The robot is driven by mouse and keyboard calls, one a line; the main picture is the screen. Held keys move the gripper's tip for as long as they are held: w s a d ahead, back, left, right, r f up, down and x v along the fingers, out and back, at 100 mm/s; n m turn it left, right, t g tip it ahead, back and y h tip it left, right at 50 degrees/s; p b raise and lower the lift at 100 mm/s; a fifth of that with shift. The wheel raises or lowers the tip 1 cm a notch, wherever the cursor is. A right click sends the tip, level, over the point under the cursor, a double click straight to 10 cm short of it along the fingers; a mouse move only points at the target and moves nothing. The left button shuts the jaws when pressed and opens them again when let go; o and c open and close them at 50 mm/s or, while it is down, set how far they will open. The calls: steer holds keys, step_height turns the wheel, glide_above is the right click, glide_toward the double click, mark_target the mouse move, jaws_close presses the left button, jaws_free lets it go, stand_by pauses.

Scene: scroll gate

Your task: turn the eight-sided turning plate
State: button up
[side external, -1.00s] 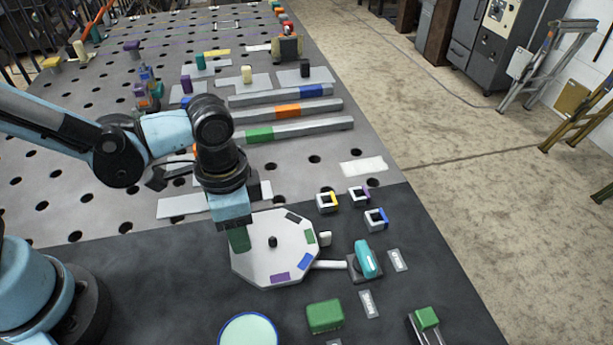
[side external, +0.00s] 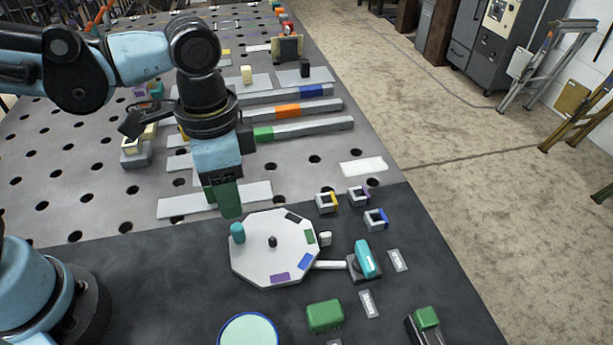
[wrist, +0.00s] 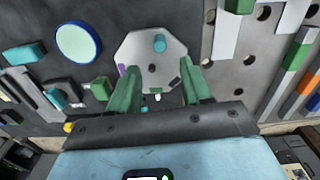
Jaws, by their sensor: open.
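The eight-sided turning plate (side external: 262,262) is pale grey and lies flat on the dark mat. It has a dark hub (side external: 272,242) at its middle, a teal peg (side external: 237,233) standing near its far left edge, and black, green, blue and purple patches along its rim. My gripper (side external: 230,214) has green fingers and hangs above the plate's far left edge, apart from the peg. In the wrist view the fingers (wrist: 160,90) are spread and empty, with the plate (wrist: 135,50) and the peg (wrist: 160,43) showing beyond them.
A teal-handled block (side external: 366,260) and a white bar (side external: 329,265) sit right of the plate. Small open square pieces (side external: 327,203) stand at its far right. A green block (side external: 324,317) and a round pale disc (side external: 248,333) lie nearer. Bars with coloured sections (side external: 290,110) lie farther back.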

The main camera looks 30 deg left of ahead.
steer(key=shift+r, duration=1.7)
steer(key=shift+a, duration=0.1)
steer(key=w+a+f+n+t, duration=0.2)
steer(key=a+n+t, duration=0.5)
steer(key=a, duration=0.8)
steer(key=shift+w+a+f+n, duration=0.15)
steer(key=shift+w+a+n, duration=0.15)
steer(key=shift+w+n, duration=0.25)
steer(key=shift+d, duration=0.1)
steer(key=shift+c, duration=0.4)
